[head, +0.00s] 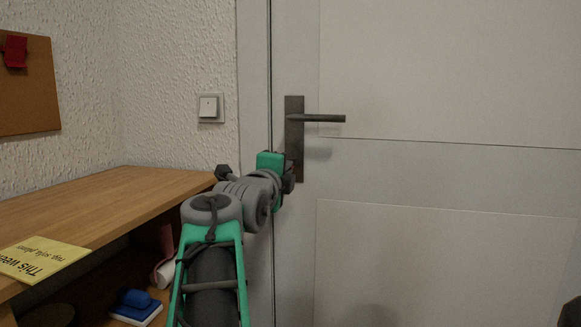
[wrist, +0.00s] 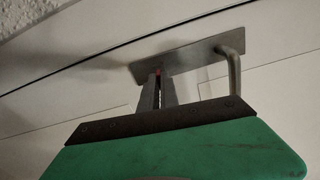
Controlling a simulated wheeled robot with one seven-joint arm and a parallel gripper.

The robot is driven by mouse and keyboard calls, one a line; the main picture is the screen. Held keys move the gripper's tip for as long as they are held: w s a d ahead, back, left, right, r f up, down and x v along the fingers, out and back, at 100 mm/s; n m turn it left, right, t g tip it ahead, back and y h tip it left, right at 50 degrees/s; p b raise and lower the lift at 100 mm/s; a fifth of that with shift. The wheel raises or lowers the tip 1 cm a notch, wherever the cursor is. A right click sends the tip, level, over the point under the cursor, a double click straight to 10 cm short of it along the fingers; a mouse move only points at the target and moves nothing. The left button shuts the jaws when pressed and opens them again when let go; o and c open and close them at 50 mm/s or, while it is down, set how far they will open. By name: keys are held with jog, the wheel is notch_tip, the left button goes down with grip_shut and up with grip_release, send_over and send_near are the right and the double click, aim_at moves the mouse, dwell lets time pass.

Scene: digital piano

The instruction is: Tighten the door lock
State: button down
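The grey door (head: 430,170) shows a dark metal plate (head: 294,105) with a lever handle (head: 325,118) pointing right, level. In the wrist view the plate (wrist: 185,58) and the bent lever (wrist: 235,72) show above my fingers. My gripper (head: 291,178) is at the lower end of the plate in the head view. In the wrist view its fingers (wrist: 158,78) are close together, a narrow gap between them, tips at the plate. The rest of the lock is hidden.
A wooden desk (head: 110,195) stands left of my arm, with a yellow paper (head: 42,259) on top and a blue and white item (head: 136,306) on a lower shelf. A light switch (head: 209,108) is on the wall. Room right of the handle is clear.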

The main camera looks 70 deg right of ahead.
jog(key=shift+a, duration=0.1)
jog(key=a, duration=0.5)
jog(key=shift+s, duration=0.4)
